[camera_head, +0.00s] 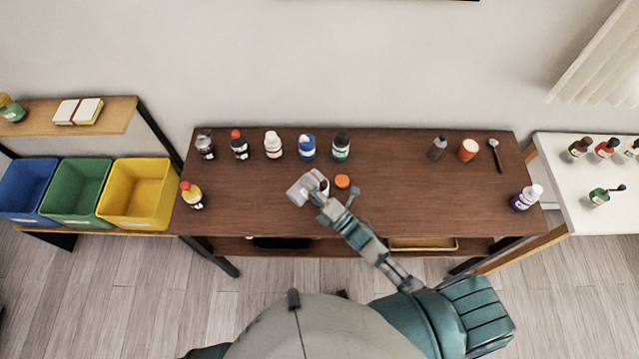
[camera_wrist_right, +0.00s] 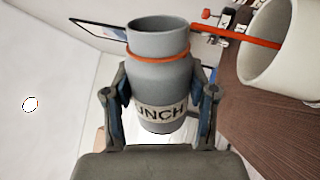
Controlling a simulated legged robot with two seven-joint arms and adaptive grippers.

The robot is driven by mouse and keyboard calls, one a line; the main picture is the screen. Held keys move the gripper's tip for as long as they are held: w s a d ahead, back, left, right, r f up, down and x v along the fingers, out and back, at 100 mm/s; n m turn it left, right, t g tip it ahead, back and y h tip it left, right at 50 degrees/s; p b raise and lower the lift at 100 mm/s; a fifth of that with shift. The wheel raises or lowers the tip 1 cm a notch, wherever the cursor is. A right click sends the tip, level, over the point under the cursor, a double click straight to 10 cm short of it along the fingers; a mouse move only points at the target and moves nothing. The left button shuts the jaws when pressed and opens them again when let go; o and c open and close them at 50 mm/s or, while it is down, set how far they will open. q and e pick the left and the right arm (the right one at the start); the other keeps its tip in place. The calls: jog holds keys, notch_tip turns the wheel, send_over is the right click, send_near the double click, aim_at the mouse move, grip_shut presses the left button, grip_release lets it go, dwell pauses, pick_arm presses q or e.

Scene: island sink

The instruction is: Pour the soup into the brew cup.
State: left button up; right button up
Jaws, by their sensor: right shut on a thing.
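My right gripper (camera_head: 322,200) is shut on a grey soup jar (camera_head: 301,190) above the front middle of the brown table. In the right wrist view the jar (camera_wrist_right: 160,75) sits between both fingers (camera_wrist_right: 163,95), with an orange ring at its neck and a label reading "UNCH". Its mouth is uncovered, and the jar looks tilted over in the head view; its contents cannot be made out. A pale cup (camera_wrist_right: 283,55), likely the brew cup, stands close beside the jar in the wrist view. In the head view the gripper mostly hides it. My left gripper is not in view.
An orange lid (camera_head: 342,181) lies just right of the gripper. Several bottles line the table's back edge, with a red-lidded can (camera_head: 468,150) and a spoon (camera_head: 495,155) at right.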

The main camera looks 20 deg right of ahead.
jog(key=shift+w+d+f+m+t+h, duration=0.1)
jog(key=shift+f+m+t+h, duration=0.1)
jog(key=shift+m, duration=0.5)
jog(key=shift+d+f+m+t+h, duration=0.1)
jog(key=shift+f+m+h, duration=0.15)
jog(key=shift+m, duration=0.45)
jog(key=shift+w+d+f+m+t+h, duration=0.1)
jog(key=shift+f+m+h, duration=0.1)
jog(key=shift+m, duration=0.5)
dwell(1.9)
jog(key=shift+r+p, duration=0.1)
jog(key=shift+p, duration=0.2)
